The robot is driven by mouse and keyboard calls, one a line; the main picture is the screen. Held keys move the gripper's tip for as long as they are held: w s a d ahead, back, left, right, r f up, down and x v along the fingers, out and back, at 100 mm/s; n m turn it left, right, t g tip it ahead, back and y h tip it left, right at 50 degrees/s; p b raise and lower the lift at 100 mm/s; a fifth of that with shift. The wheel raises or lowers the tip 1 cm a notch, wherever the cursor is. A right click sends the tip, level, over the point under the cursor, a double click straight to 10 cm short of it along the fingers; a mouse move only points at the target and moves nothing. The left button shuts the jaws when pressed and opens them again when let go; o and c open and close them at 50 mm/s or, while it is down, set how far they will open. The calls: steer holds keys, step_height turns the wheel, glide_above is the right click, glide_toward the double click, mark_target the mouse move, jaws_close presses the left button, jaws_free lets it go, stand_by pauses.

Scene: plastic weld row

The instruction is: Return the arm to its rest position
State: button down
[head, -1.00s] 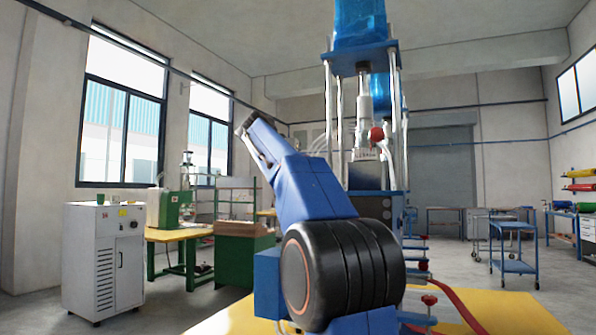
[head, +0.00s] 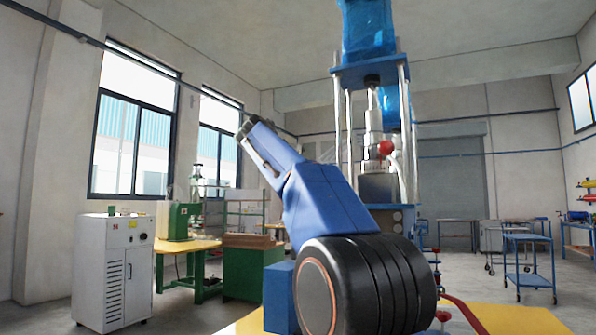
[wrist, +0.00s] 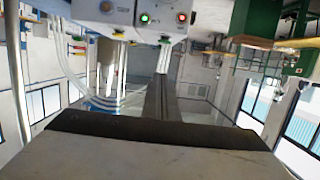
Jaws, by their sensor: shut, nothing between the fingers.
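My blue arm (head: 320,200) rises from a thick black ribbed joint at the bottom middle of the head view. Its upper links lean up and to the left, in front of the room. The arm's far end shows near the windows, and the fingers cannot be made out there. In the wrist view my gripper (wrist: 158,95) shows as narrow grey fingers close together beyond a dark edge. It is shut and empty.
A white cabinet (head: 112,268) and a yellow-topped bench (head: 188,245) stand left.

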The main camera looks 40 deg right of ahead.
stand_by(0.3)
steer(key=s+a+f+n+y, duration=0.35)
steer(key=a+f, duration=0.35)
steer(key=f, duration=0.3)
steer(key=s+a+f+n+t+y, duration=0.1)
steer(key=s+a+f+n+y, duration=0.1)
steer(key=s+a+f, duration=0.5)
steer(key=s+a+f+n+y, duration=0.1)
steer(key=a+f+n+y, duration=0.35)
steer(key=f, duration=0.75)
steer(key=s+a+f+n+y, duration=0.1)
steer(key=s+a+f, duration=0.5)
steer(key=f, duration=0.5)
steer(key=s+a+f+n+g+y, duration=0.1)
steer(key=s+a+f, duration=0.4)
steer(key=s+f, duration=0.3)
steer(key=s+a+f+n+g+y, duration=0.1)
steer(key=s+a+f, duration=0.5)
steer(key=f, duration=0.7)
steer(key=shift+s+a+f+n+y, duration=0.3)
steer(key=shift+s+y, duration=0.3)
